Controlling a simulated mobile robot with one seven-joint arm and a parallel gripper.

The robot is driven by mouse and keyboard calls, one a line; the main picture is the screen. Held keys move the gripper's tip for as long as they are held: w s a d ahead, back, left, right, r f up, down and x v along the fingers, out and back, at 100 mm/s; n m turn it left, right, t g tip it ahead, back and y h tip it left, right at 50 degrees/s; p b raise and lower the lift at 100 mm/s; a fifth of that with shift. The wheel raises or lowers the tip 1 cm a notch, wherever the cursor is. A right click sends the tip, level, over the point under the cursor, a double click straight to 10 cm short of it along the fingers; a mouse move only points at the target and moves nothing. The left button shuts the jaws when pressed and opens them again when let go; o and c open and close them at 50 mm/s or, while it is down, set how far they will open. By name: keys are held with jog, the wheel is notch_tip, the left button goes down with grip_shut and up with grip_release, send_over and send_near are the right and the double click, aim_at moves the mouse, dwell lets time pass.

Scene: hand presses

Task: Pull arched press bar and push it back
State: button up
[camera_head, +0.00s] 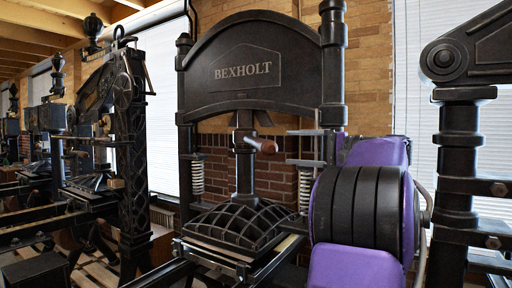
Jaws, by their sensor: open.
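The arched press is black iron, with an arched head (262,62) lettered BEXHOLT between two posts. My purple and black arm fills the lower right, in front of the press's right post. My gripper cannot be made out; nothing is seen touching the grip.
Coil springs (197,178) hang beside the posts. Another black press frame (458,165) stands close at the right, beside my arm. More presses (127,130) line the left. Open space shows in front of the grip, left of my arm.

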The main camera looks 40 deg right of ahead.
aim_at(257, 146)
jog(key=x, duration=1.2)
jog(key=shift+w+a+p, duration=0.1)
jog(key=shift+w+p, duration=0.25)
grip_shut()
dwell(0.7)
